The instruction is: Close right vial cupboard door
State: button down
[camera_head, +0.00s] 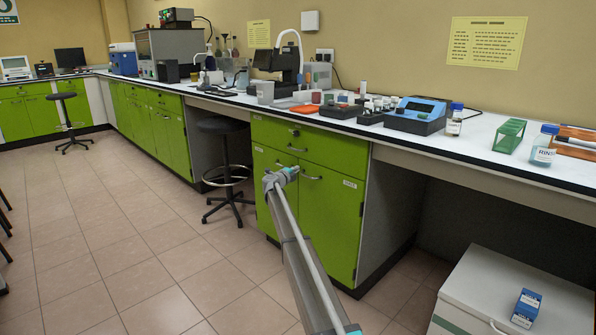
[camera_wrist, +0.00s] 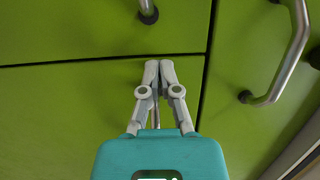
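The green cupboard under the bench has a left door (camera_head: 264,205) and a right door (camera_head: 325,222) below one wide drawer (camera_head: 335,150). Both doors look flush, or nearly so, with the front. My gripper (camera_head: 290,172) is at the upper part of the doors, near their seam, beside the right door's handle (camera_head: 312,178). In the wrist view, turned sideways, my gripper (camera_wrist: 158,64) has its fingertips together in front of the right door (camera_wrist: 60,110), close to the seam. A thin metal piece shows between the fingers, mostly hidden; I cannot tell whether they hold it.
The drawer handle (camera_wrist: 290,60) stands out beside my gripper. A stool (camera_head: 228,165) stands left of the cupboard. A white cabinet (camera_head: 480,290) with a small blue box (camera_head: 526,306) is at lower right. The tiled floor (camera_head: 130,250) in front is mostly clear.

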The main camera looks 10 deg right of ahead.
jog(key=w+a+v, duration=0.1)
jog(key=a+v, duration=0.1)
jog(key=v, duration=1.1)
jog(key=shift+w, duration=0.25)
jog(key=shift+a+r, duration=0.1)
